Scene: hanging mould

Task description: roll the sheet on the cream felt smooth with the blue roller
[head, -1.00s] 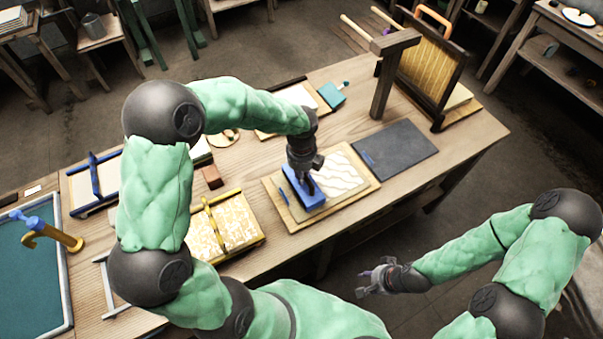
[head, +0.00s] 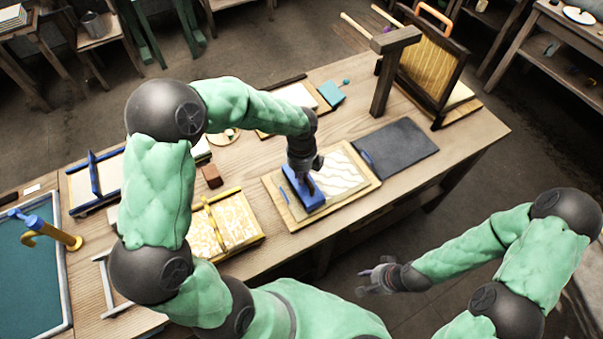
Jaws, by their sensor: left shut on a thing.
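The sheet (head: 343,172), pale with wavy lines, lies on the cream felt (head: 345,203) on a wooden board right of the table's middle. My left gripper (head: 308,183) is shut on the blue roller (head: 312,201), which is at the left end of the sheet. The roller and gripper hide that end of the sheet; I cannot tell how firmly the roller touches it. My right gripper (head: 366,278) is empty, off the table's front edge at the lower right; its fingers look apart.
A dark grey mat (head: 398,150) lies right of the felt, with a dark post (head: 388,85) and a hanging mould (head: 425,65) behind. A patterned yellow-edged block (head: 232,222) and a brown block (head: 211,176) sit left. A blue-green vat (head: 28,285) stands at the far left.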

